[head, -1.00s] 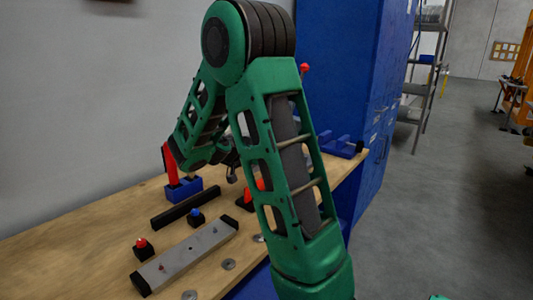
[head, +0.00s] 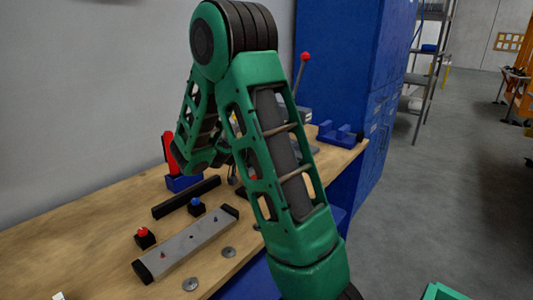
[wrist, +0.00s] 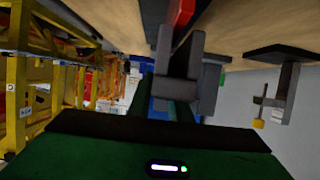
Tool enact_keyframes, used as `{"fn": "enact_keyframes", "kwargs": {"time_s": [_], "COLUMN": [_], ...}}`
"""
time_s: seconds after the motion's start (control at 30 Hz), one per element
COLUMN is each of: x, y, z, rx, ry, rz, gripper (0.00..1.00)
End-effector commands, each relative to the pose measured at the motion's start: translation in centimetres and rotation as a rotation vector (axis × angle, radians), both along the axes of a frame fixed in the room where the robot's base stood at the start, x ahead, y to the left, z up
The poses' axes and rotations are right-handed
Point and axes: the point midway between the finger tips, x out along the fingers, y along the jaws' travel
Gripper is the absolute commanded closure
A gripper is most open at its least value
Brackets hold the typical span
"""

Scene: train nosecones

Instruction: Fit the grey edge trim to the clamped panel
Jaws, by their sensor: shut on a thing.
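A long grey bar with black ends (head: 187,245) lies along the front of the wooden bench in the head view; I cannot tell whether it is the edge trim or a fixture. I cannot make out the clamped panel. My gripper (wrist: 180,48) shows in the wrist view as grey fingers close together, with a red piece (wrist: 183,12) at their tips. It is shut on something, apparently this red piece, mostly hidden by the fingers. In the head view my green arm hides the gripper over the bench.
A blue holder (head: 184,183) stands behind. A blue cradle (head: 340,136) and blue cabinet (head: 340,70) are right.

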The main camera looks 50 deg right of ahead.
Motion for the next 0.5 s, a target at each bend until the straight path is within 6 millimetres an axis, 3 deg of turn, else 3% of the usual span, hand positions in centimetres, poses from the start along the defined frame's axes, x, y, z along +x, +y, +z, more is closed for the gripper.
{"fn": "enact_keyframes", "kwargs": {"time_s": [0.5], "x": [-0.1], "y": [-0.1], "z": [-2.0], "rx": [0.000], "ry": [0.002], "rz": [-0.001], "gripper": [1.00]}}
